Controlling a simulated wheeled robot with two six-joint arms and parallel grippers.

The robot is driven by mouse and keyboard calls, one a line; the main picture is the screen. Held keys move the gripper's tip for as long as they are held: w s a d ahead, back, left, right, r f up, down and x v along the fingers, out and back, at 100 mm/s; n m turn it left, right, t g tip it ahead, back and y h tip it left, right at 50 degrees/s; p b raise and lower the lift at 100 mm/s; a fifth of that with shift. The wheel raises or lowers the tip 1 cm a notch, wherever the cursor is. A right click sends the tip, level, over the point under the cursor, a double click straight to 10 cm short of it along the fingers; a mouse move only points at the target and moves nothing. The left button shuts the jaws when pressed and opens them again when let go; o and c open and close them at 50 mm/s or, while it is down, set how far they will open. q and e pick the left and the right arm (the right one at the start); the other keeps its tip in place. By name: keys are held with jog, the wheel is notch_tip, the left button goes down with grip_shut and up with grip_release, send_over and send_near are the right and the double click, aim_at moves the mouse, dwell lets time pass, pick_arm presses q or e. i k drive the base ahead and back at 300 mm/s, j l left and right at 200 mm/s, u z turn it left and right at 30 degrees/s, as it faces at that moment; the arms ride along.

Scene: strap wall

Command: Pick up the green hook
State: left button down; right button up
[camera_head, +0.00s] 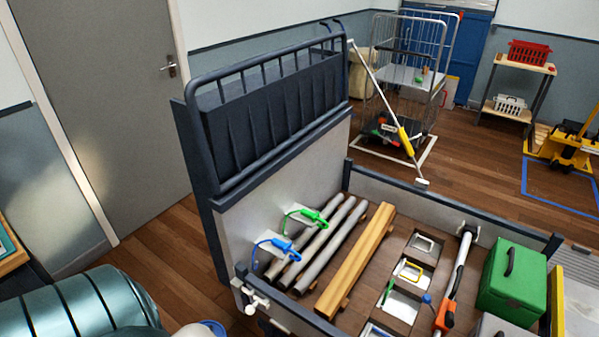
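A green hook-shaped piece (312,215) with a thick body and a thin curved arm is at the light inner side panel of the dark-framed cargo bed (405,184), above the grey pipes. I cannot tell if it touches the pipes. A similar blue piece (277,244) is just nearer. A small thin green item (388,291) lies in the bed near a yellow-handled plate; its shape is too small to tell. Neither of my grippers is in view, and nothing holds the green pieces.
In the bed lie grey pipes (327,246), a wooden beam (358,262), an orange-black tool (455,283) and a green box (512,283). A dark railing (268,120) rises behind the panel. A teal ribbed cylinder (75,305) is at lower left. A wire cage trolley (405,80) stands behind.

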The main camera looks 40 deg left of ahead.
aim_at(306, 212)
jog(key=u, duration=1.15)
